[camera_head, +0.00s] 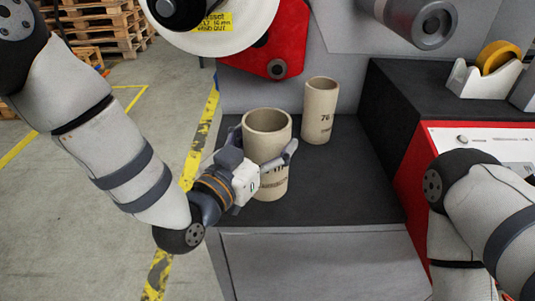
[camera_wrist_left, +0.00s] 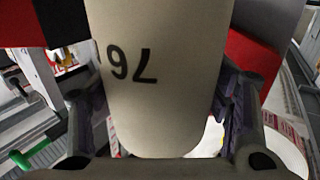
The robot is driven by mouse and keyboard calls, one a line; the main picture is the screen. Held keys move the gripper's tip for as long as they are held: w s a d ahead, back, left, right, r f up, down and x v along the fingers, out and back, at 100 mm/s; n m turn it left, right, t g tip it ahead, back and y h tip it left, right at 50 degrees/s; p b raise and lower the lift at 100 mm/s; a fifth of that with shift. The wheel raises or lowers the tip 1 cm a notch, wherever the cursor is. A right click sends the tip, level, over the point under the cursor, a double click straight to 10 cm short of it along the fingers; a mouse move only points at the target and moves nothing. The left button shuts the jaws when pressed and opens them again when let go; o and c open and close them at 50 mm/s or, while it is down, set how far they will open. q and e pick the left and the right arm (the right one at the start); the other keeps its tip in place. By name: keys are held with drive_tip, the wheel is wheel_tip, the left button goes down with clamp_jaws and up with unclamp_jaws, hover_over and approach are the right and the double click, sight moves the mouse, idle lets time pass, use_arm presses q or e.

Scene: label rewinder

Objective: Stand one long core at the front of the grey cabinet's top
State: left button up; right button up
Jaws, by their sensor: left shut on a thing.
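A tan cardboard core (camera_head: 267,122) is upright over the dark top (camera_head: 345,190) of the grey cabinet, left of its middle. My left gripper (camera_head: 268,163) is shut on this core, with one finger on either side. In the left wrist view the core (camera_wrist_left: 158,85) fills the middle between the fingers, with the printed number 76 upside down. I cannot tell whether its lower end touches the top. A second tan core (camera_head: 320,112), marked 76, stands upright farther back. My right gripper is out of view.
A red plate (camera_head: 268,52) and a white roll (camera_head: 222,28) hang above the back left. A black block (camera_head: 400,100) with a tape dispenser (camera_head: 480,75) bounds the right. The top's front and right are clear. My right arm is at the lower right.

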use_arm(q)
drive_tip(key=f, duration=0.2)
drive_tip(key=w+f, duration=0.1)
drive_tip(key=f, duration=0.1)
drive_tip(key=shift+b, duration=0.4)
drive_tip(key=o, duration=1.3)
drive_tip(key=shift+f, duration=0.1)
